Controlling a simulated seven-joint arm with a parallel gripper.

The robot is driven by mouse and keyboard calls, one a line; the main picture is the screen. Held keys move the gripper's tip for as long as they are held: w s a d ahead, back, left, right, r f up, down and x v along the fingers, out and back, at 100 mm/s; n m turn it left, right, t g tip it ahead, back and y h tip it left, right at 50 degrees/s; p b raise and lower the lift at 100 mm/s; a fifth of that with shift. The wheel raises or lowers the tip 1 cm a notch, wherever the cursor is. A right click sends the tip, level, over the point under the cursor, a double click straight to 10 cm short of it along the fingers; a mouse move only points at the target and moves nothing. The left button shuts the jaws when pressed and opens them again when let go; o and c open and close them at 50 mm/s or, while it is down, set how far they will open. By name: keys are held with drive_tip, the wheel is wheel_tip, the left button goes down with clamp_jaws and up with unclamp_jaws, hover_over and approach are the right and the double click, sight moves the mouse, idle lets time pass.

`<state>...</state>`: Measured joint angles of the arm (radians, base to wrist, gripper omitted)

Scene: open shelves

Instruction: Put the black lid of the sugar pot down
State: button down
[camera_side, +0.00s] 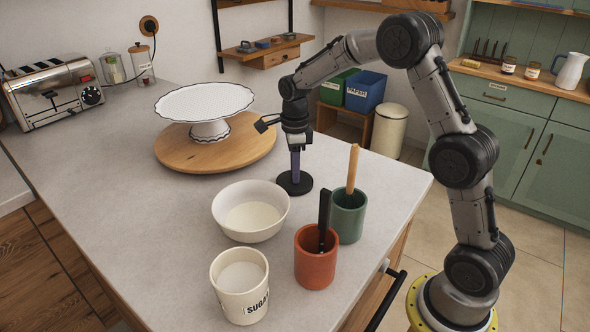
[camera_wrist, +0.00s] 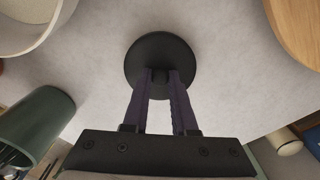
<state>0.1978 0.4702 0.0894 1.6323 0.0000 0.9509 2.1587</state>
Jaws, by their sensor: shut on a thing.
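In the wrist view the lid (camera_wrist: 141,58) lies flat under the fingertips (camera_wrist: 160,76), against the grey counter. I cannot tell whether its underside touches the counter. The cream sugar pot (camera_side: 232,304), marked SUGAR, stands open at the front of the counter with white contents.
A white bowl (camera_side: 228,200), a green cup (camera_side: 347,226) with a wooden handle and a red cup (camera_side: 314,272) with a black handle stand near the lid. A cake stand (camera_side: 210,131) sits on the wooden board (camera_side: 183,160) behind. Left of the bowl the counter is clear.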

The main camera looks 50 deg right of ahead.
drive_tip(key=c, duration=0.7)
unclamp_jaws()
drive_tip(key=shift+f, duration=0.1)
wheel_tip(320, 180, up, 12)
drive_tip(key=shift+r, duration=0.2)
drive_tip(key=shift+a, duration=0.1)
